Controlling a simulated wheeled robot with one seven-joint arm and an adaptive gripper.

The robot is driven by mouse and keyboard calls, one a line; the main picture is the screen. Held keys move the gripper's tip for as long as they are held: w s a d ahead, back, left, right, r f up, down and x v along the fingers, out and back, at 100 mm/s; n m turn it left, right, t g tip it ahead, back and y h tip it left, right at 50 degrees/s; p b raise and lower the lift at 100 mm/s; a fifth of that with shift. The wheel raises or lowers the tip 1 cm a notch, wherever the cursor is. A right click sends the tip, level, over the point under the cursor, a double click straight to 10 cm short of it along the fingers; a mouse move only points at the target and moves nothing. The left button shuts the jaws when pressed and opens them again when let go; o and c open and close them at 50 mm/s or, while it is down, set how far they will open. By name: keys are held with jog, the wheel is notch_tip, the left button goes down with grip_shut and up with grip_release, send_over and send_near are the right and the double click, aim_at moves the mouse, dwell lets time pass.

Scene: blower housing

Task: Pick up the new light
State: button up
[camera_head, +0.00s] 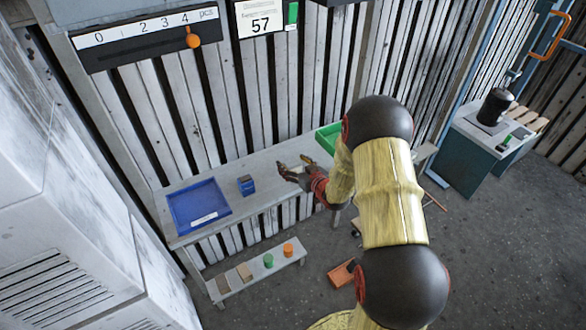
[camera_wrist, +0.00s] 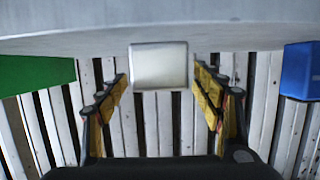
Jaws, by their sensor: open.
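A pale, cream-white block (camera_wrist: 159,66), which looks like the new light, shows in the wrist view at the edge of the grey table. It lies between the two fingertips of my gripper (camera_wrist: 160,76), with a visible gap on each side. My gripper is open, its yellow and black fingers spread. In the head view my gripper (camera_head: 293,167) is over the table, between the small blue box and the green tray. I cannot make out the pale block clearly in the head view, close to the fingers.
The grey table (camera_head: 262,165) holds a blue tray (camera_head: 222,211), a small blue box (camera_head: 246,185) and a green tray (camera_head: 328,133). A low bench (camera_head: 225,289) in front carries small blocks and green and orange cylinders. An orange box (camera_head: 341,274) is on the floor.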

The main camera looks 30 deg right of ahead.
jog(key=shift+c, duration=0.4)
jog(key=c, duration=1.1)
jog(key=shift+r, duration=0.1)
jog(key=shift+c, duration=0.7)
